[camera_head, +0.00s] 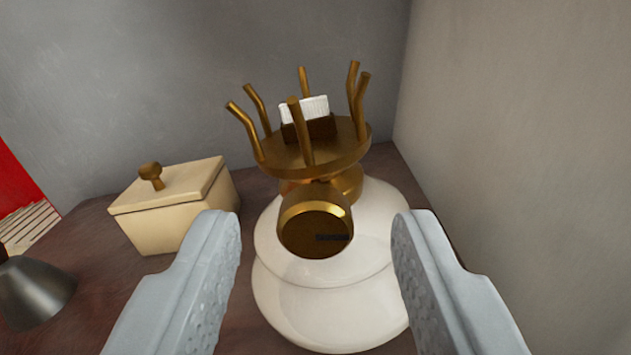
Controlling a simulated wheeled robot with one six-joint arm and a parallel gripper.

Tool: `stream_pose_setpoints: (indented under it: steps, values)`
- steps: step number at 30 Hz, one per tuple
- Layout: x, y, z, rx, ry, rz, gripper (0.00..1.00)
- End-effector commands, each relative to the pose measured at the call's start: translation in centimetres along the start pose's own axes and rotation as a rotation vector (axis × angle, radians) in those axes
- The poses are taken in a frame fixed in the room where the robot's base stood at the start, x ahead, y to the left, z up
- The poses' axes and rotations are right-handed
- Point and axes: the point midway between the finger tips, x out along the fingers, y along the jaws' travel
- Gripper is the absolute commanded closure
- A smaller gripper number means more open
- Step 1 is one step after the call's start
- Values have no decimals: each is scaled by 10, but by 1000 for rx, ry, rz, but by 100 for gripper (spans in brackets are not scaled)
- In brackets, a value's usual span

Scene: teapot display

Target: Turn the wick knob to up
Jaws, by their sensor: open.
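The wick knob (312,228) is a round brass knob that faces me, on the front of the brass burner. A small dark mark shows on the right of its face. Above it, a brass plate with several upright prongs (345,150) holds a white wick (305,109) that stands up from a dark holder. The white rounded lamp body (330,310) is below and behind the knob. My gripper (318,222) is open, with one finger to the left of the knob and one to the right. Neither finger appears to touch the knob.
A cream lidded box (178,205) with a brass knob stands at the left on the dark wooden surface. A dark metal cone-shaped thing (35,292) is at the lower left. A red item (18,190) is at the left edge. Grey walls stand behind and close on the right.

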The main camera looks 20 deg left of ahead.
Motion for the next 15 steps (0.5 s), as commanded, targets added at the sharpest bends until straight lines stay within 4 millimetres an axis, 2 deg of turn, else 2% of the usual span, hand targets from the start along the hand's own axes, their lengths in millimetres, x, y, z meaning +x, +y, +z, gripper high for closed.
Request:
stream_pose_setpoints:
  steps: [5, 14, 15]
  values:
    - [10, 0, 0, 0, 0, 0, 56]
    - [11, 0, 0, 0, 0, 0, 56]
    - [11, 0, 0, 0, 0, 0, 64]
